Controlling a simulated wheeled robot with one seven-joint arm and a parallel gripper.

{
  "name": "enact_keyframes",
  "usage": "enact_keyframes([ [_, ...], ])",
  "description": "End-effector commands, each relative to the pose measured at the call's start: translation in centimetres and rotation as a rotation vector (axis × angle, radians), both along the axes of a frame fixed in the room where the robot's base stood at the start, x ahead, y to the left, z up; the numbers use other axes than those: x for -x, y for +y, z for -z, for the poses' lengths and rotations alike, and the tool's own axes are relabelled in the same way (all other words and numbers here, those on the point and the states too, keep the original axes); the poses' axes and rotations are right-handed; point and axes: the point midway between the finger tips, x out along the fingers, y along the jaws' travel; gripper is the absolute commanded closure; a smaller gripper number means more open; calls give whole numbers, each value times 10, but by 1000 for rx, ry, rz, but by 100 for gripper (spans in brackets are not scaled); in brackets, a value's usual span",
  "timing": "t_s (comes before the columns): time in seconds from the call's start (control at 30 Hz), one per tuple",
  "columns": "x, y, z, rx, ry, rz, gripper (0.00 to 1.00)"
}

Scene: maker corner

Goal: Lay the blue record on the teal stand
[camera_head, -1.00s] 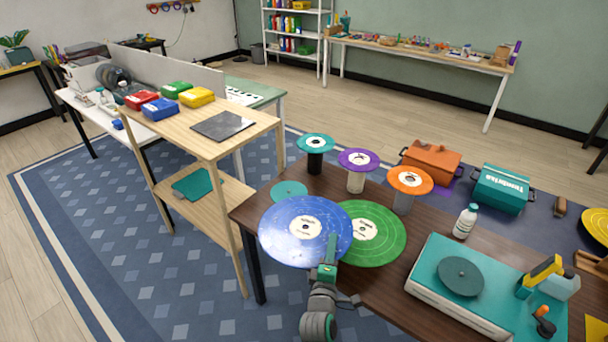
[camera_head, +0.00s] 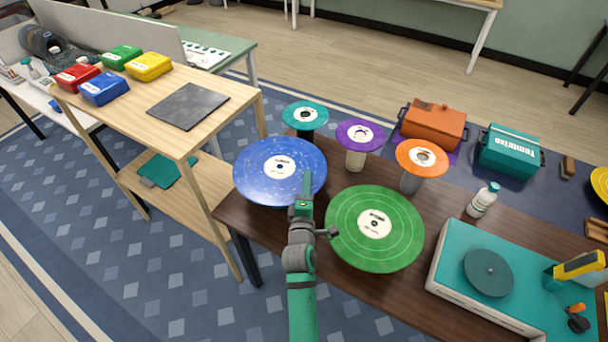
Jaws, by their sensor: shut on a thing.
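The blue record (camera_head: 265,180) with a white label is held roughly flat by its near edge. My gripper (camera_head: 305,195) is shut on that edge. The record is over the far left part of the dark wooden table (camera_head: 345,280); how high it hangs is hard to tell. A teal-topped round stand (camera_head: 305,110) with a white centre and a dark post is just behind the record, and the record hides part of its foot. A plain low teal disc seen earlier on the table is now hidden, apparently under or behind the blue record.
A large green record (camera_head: 375,228) lies just right of my gripper. Purple-topped (camera_head: 360,135) and orange-topped (camera_head: 422,158) stands, a white bottle (camera_head: 483,200) and a teal record player (camera_head: 515,285) are further right. A wooden shelf unit (camera_head: 160,110) stands close on the left.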

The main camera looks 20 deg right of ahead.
Motion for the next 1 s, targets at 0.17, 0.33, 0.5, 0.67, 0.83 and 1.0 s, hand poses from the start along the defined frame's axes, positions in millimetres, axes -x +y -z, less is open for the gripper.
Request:
enact_keyframes([
  [0.17,0,1,16,0,2,-1,100],
  [0.33,-1,3,33,0,2,-4,100],
  [0.5,-1,4,45,0,1,-5,100],
  [0.67,-1,3,52,-1,2,-5,100],
  [0.83,-1,2,53,0,1,-4,100],
  [1.0,-1,2,53,0,1,-4,100],
])
